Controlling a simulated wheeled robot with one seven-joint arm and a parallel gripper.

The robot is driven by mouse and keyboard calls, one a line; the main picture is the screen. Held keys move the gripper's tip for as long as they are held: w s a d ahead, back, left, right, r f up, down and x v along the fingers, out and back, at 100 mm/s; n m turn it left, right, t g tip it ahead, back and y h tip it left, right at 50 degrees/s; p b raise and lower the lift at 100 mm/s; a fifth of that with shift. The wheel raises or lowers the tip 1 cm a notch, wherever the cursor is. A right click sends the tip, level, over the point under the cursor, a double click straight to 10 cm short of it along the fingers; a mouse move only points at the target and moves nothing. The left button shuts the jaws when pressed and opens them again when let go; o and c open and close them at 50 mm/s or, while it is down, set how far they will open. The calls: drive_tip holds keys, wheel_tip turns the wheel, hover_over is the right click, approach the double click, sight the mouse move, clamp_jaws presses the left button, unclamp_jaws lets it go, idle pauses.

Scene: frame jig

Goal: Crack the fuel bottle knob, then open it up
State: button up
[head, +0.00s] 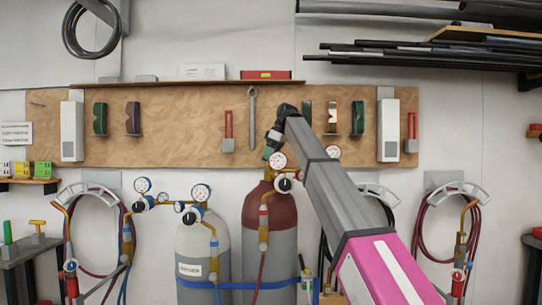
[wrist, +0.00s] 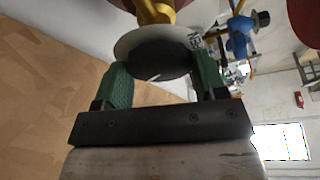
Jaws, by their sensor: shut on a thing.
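The fuel bottle (head: 268,212), with a maroon shoulder and grey body, stands against the wall in the head view. My gripper (head: 268,153) is at the top of it, partly hidden by my own wrist. In the wrist view, the green fingers of my gripper (wrist: 163,72) are on either side of a dark round knob (wrist: 155,62) and shut on it. A pale disc (wrist: 126,43) with dark lettering lies behind the knob, and a small white mark shows on the knob's face. The knob cannot be made out in the head view.
A pale grey bottle (head: 202,255) with gauges stands just left of the fuel bottle. A gauge (head: 278,161) sits close beside my gripper. A blue strap (head: 245,285) crosses both bottles. Hoses hang on both sides, and a wooden tool board (head: 180,125) is behind.

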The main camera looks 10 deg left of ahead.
idle(0.4)
drive_tip(key=o, duration=0.9)
drive_tip(key=shift+o, duration=0.2)
drive_tip(key=shift+r, duration=0.1)
drive_tip(key=v, duration=1)
drive_tip(key=shift+d+r, duration=0.25)
